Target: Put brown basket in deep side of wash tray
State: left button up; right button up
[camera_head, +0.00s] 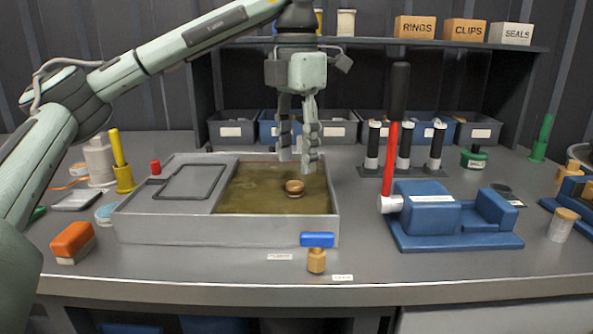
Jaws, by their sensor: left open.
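The grey wash tray (170,228) sits on the bench, left of centre. Its left side is a shallow ledge with a dark rectangular frame (190,181); its right side is the deep side, holding murky brown liquid (250,190). A small round brown thing, apparently the brown basket (294,188), sits in the deep side, partly in the liquid. My left gripper (297,165) points down over the back of the deep side. Its fingers are apart with nothing between them, just behind and above the brown thing. My right gripper is out of view.
A blue vise (425,212) with an upright red-shafted tool (391,150) stands right of the tray. A blue-handled brass valve (317,255) is at the tray's front. An orange-and-white block (73,242) lies at the left. Bins (232,130) line the back below a shelf.

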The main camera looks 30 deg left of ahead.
aim_at(297, 183)
pick_arm(q)
notch_tip(297, 183, up, 3)
jog(key=shift+f, duration=0.1)
notch_tip(297, 183, up, 5)
jog(key=shift+f+p, duration=0.1)
jog(key=shift+p, duration=1.05)
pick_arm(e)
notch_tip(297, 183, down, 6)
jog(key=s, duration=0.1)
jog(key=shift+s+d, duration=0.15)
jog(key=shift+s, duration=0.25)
